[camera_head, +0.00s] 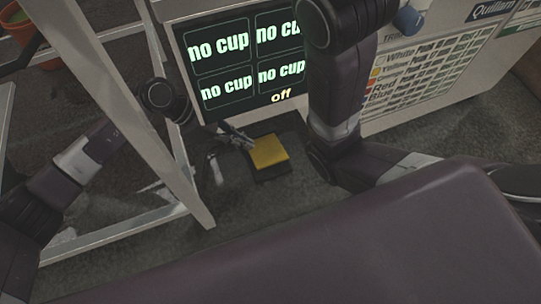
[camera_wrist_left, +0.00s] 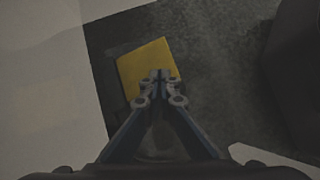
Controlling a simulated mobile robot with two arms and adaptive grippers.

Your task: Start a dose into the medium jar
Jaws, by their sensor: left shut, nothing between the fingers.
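A yellow pedal (camera_head: 269,152) on a dark base sits low, below the machine's screen. It also shows in the left wrist view (camera_wrist_left: 146,62), just beyond my fingertips. My left gripper (camera_head: 250,142) is shut and empty at the pedal's upper left edge. In the left wrist view its closed fingertips (camera_wrist_left: 160,78) overlap the pedal's lower part; I cannot tell whether they touch it. The screen (camera_head: 245,65) reads "no cup" in each panel and "off" at the bottom. My right gripper is not in view, and no jar is in view.
A pale metal frame (camera_head: 150,130) stands at the left, close to my left arm. A chart with colour names (camera_head: 432,75) is on the machine front at the right. A terracotta pot (camera_head: 22,25) is at the far upper left. Grey floor surrounds the pedal.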

